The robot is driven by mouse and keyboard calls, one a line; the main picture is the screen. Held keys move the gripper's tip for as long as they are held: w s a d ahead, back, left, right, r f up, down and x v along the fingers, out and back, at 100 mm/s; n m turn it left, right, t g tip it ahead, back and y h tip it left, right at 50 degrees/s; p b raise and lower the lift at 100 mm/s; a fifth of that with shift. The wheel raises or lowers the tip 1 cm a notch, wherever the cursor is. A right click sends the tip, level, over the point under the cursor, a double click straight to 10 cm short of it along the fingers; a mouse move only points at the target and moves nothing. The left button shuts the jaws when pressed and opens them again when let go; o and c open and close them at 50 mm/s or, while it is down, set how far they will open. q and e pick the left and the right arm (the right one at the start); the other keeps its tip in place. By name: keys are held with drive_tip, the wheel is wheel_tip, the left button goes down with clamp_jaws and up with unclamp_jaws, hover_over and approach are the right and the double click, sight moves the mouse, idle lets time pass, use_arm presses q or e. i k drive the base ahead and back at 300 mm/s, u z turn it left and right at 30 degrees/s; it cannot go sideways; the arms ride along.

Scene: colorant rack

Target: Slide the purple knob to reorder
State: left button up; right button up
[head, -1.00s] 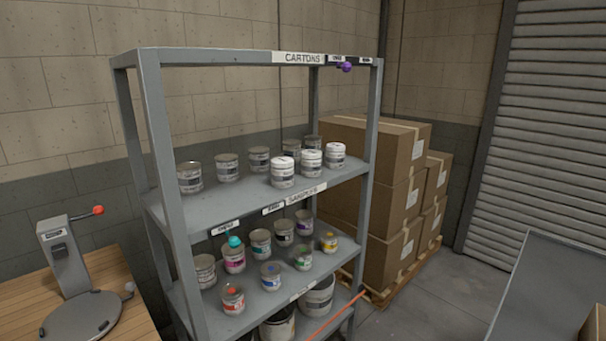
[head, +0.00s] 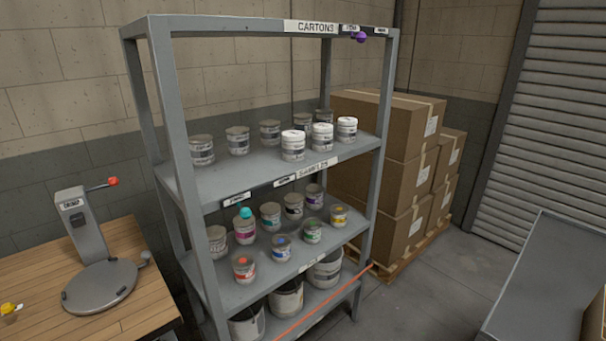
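The purple knob (head: 359,37) is a small round knob on the top rail of the grey shelf rack (head: 168,110), near its right end. A small dark-and-white label strip (head: 350,28) sits just above and left of it; its lettering is too small to read. The larger label on the same rail reads CARTONS (head: 311,27). Neither of my grippers is in view.
Paint cans stand on the rack's shelves, and a teal knob (head: 246,212) shows at the middle shelf's edge. A wooden bench (head: 130,240) with a grey device is at left. Stacked cartons (head: 380,140) stand behind right. Grey floor (head: 440,285) shows at right.

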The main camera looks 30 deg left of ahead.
sight(361, 37)
drive_tip(key=u, duration=0.55)
drive_tip(key=k, duration=0.7)
drive_tip(key=u, duration=0.95)
drive_tip(key=k, duration=0.65)
drive_tip(key=u, duration=0.4)
drive_tip(key=i, duration=1.15)
drive_tip(key=z, duration=1.15)
drive_tip(key=i, duration=0.9)
drive_tip(key=z, duration=1.05)
